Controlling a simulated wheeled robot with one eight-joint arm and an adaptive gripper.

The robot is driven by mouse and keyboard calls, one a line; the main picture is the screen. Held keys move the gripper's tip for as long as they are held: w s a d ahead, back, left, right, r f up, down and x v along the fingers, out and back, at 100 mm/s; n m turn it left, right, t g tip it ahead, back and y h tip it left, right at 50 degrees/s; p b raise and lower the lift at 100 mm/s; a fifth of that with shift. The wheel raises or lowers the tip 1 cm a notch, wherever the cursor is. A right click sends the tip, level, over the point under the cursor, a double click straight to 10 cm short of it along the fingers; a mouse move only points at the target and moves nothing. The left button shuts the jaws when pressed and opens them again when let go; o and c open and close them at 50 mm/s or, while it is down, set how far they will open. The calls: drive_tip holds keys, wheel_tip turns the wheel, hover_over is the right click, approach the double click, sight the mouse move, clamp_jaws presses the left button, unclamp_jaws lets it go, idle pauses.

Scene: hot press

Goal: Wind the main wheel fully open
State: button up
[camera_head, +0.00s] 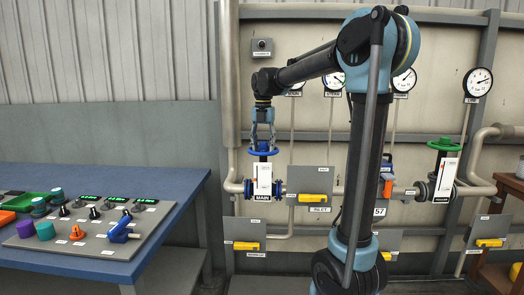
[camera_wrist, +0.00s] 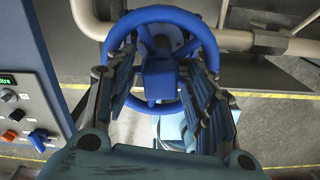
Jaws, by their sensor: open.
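The main wheel is a blue handwheel (camera_head: 264,151) on a valve above a plate labelled MAIN (camera_head: 262,197), left of centre in the head view. A white scale plate (camera_head: 263,178) stands on the front of the valve. In the wrist view the blue wheel (camera_wrist: 160,30) fills the upper middle, with its spokes and square hub showing. My gripper (camera_head: 263,135) points down right above the wheel. Its two fingers (camera_wrist: 160,100) are apart, one on each side of the hub. I cannot tell whether they touch the wheel.
A green wheel (camera_head: 443,144) sits on another valve at right. Several yellow-handled levers (camera_head: 313,198) and gauges (camera_head: 478,82) line the wall. A blue table (camera_head: 165,190) with a control panel (camera_head: 90,232) stands at left. A pipe (camera_head: 233,150) runs close by the main valve.

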drive_tip(key=n, duration=0.3)
drive_tip(key=shift+w, duration=0.1)
drive_tip(key=shift+m, duration=2)
drive_tip(key=m, duration=0.3)
drive_tip(key=shift+m, duration=0.4)
drive_tip(key=m, duration=0.3)
drive_tip(key=shift+m, duration=0.4)
drive_tip(key=m, duration=0.4)
drive_tip(key=shift+m, duration=1)
